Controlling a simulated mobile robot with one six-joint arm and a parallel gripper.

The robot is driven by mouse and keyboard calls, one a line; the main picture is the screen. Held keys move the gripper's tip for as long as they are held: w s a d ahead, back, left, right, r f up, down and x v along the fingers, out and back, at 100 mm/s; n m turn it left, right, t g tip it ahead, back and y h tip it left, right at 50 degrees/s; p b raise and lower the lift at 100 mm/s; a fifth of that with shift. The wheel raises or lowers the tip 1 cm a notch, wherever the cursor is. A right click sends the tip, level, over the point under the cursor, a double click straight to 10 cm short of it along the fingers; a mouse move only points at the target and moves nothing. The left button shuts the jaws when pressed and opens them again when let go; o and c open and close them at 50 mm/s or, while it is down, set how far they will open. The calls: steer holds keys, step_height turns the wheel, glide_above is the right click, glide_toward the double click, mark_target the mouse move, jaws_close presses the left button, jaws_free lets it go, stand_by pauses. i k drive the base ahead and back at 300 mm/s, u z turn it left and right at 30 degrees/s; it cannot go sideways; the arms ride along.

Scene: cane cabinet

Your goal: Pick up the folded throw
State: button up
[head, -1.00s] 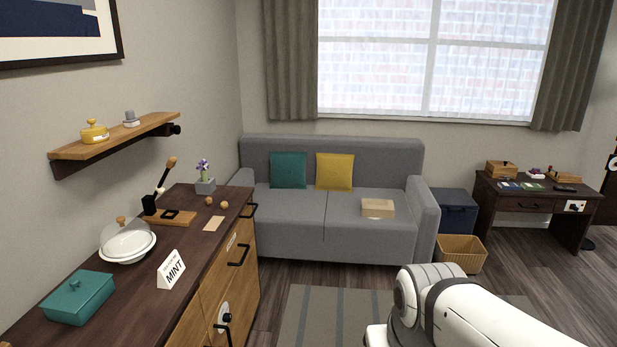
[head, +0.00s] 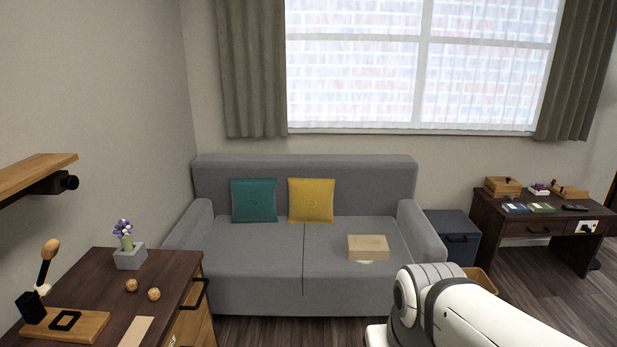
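A beige folded throw (head: 368,246) lies as a neat block on the right seat of the grey sofa (head: 255,260). A small pale patch shows under its front edge; I cannot tell what it is. My white arm comes in from the lower right, in front of the sofa's right end. My gripper is outside the picture, so its state is hidden. Nothing is touching the throw from above.
Teal (head: 253,200) and yellow (head: 311,200) cushions lean on the sofa back. A dark-topped cabinet (head: 100,275) stands at the left front. A blue box (head: 452,237), a wicker basket (head: 482,281) and a dark desk (head: 540,225) are on the right.

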mark_target(360, 248)
steer(key=z, duration=0.1)
steer(key=i, duration=1.55)
steer(key=z, duration=0.25)
steer(key=i, duration=1.4)
steer(key=z, duration=0.15)
